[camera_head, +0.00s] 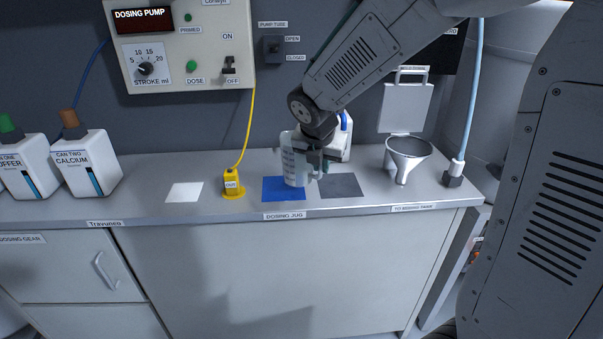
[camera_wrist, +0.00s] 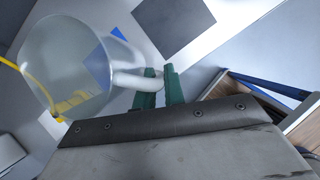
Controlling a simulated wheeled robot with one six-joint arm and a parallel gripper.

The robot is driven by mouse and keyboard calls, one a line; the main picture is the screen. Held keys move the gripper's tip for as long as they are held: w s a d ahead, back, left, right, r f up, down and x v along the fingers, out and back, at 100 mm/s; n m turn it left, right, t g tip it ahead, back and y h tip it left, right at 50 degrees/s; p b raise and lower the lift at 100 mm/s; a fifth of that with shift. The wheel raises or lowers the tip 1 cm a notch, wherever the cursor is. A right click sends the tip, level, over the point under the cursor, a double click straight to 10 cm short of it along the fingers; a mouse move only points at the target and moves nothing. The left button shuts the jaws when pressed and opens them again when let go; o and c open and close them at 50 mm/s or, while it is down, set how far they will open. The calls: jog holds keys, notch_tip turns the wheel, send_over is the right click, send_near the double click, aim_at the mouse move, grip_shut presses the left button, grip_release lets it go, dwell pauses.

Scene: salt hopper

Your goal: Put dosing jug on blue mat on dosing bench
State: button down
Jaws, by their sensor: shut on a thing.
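The clear dosing jug (camera_head: 292,162) with blue markings stands upright over the blue mat (camera_head: 272,191) on the dosing bench. I cannot tell whether its base touches the mat. My gripper (camera_head: 319,167) is at the jug's right side. In the wrist view, the green fingers of my gripper (camera_wrist: 161,88) are shut on the handle of the jug (camera_wrist: 70,62). A blue corner of the mat (camera_wrist: 118,33) shows beside the jug, and more blue shows through its wall. My gripper and arm hide part of the jug's right side in the head view.
A grey mat (camera_head: 343,186) lies right of the blue one, with a metal funnel (camera_head: 408,150) farther right. A yellow outlet fitting (camera_head: 232,184) and a white mat (camera_head: 184,192) are to the left. A white bottle (camera_head: 344,142) stands behind my gripper.

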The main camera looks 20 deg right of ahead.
aim_at(303, 171)
jog(key=shift+w+a+f, duration=0.75)
jog(key=shift+w+f, duration=0.1)
jog(key=shift+f, duration=0.15)
jog(key=shift+w+a+f, duration=0.75)
jog(key=shift+w+f, duration=0.1)
jog(key=shift+f, duration=0.1)
jog(key=shift+f, duration=0.15)
jog(key=c, duration=1.5)
grip_release()
